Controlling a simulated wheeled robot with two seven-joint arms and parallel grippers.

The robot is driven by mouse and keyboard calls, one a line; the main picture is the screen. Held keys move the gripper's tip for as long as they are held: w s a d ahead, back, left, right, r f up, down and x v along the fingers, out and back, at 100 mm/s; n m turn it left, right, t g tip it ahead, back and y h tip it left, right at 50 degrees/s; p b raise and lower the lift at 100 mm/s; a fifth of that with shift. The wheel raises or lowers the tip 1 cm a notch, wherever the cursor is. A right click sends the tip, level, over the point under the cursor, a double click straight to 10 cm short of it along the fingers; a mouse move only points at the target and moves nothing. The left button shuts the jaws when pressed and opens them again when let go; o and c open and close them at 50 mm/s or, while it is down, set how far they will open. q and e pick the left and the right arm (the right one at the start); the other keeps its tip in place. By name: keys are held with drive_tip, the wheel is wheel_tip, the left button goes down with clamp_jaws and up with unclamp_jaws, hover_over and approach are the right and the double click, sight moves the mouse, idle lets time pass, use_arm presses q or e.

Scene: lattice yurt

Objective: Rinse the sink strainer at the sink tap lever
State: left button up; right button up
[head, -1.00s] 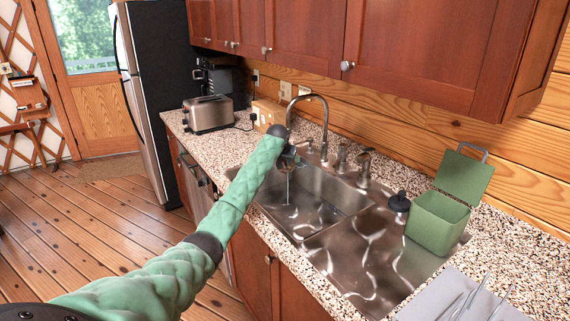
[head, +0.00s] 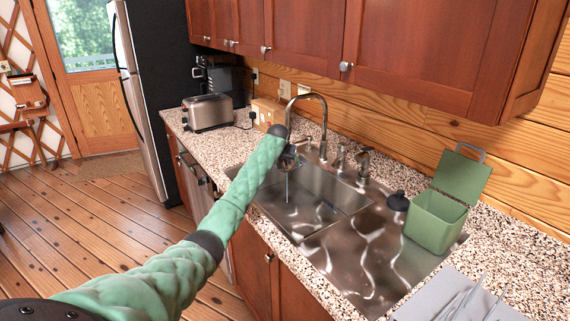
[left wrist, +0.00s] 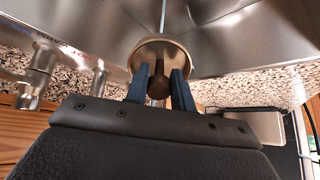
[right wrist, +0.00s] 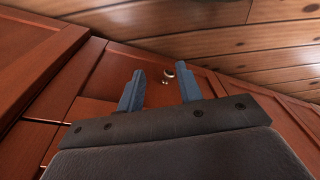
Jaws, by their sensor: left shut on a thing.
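The sink strainer (left wrist: 160,54) is a round metal cup with a dark knob, seen in the left wrist view. My left gripper (left wrist: 160,88) is shut on its knob. In the head view my left gripper (head: 289,160) is below the spout of the curved sink tap (head: 323,120), over the left basin, and mostly hides the strainer. A thin stream of water (head: 287,185) shows below it, and a pale stream reaches the strainer in the left wrist view (left wrist: 163,15). My right gripper (right wrist: 160,90) is open and empty, facing red-brown cabinet doors.
The steel sink (head: 365,255) has a dark-topped item (head: 398,201) and an open green bin (head: 436,222) at its right. A toaster (head: 207,112) stands on the counter to the left. A grey cloth with utensils (head: 460,298) lies at the front right.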

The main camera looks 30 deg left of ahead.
use_arm(q)
drive_tip(key=shift+s+a, duration=0.1)
drive_tip(key=shift+a, duration=0.1)
use_arm(e)
drive_tip(key=shift+r, duration=0.15)
use_arm(q)
drive_tip(key=shift+d+r+p, duration=0.1)
drive_tip(key=shift+d+p, duration=0.2)
drive_tip(key=shift+p, duration=0.05)
use_arm(e)
drive_tip(key=shift+r, duration=0.3)
use_arm(q)
drive_tip(key=shift+w+d, duration=0.25)
use_arm(e)
drive_tip(key=shift+r, duration=0.1)
